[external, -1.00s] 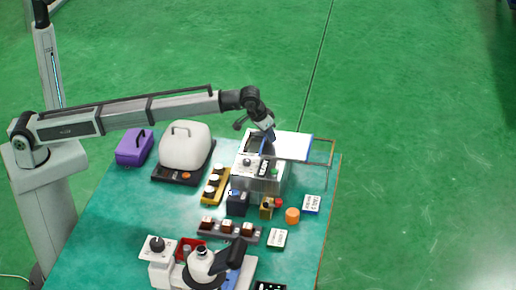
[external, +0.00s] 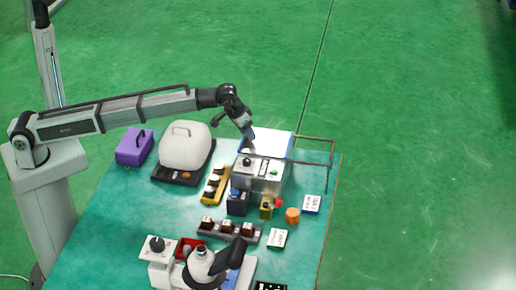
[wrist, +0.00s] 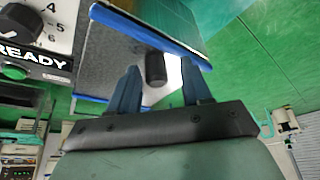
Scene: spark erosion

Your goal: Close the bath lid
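The bath unit (external: 262,178) is a grey box with dials on its front, standing at the table's far right. Its lid (external: 272,142) is a pale flat panel with a blue right edge, lying over the top of the box in the external view. I cannot tell whether it is fully shut. In the wrist view the lid (wrist: 110,62) shows as a grey plate with blue edges and a black knob (wrist: 156,68). My gripper (wrist: 160,66) has its blue fingers apart, one either side of the knob with gaps showing. In the external view my gripper (external: 249,136) is at the lid's left side.
A thin metal frame (external: 313,138) stands right of the bath. A white domed cover (external: 186,146) and a purple case (external: 134,148) are to the left. Small blocks, an orange cylinder (external: 292,215) and a microscope-like device (external: 203,262) lie in front.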

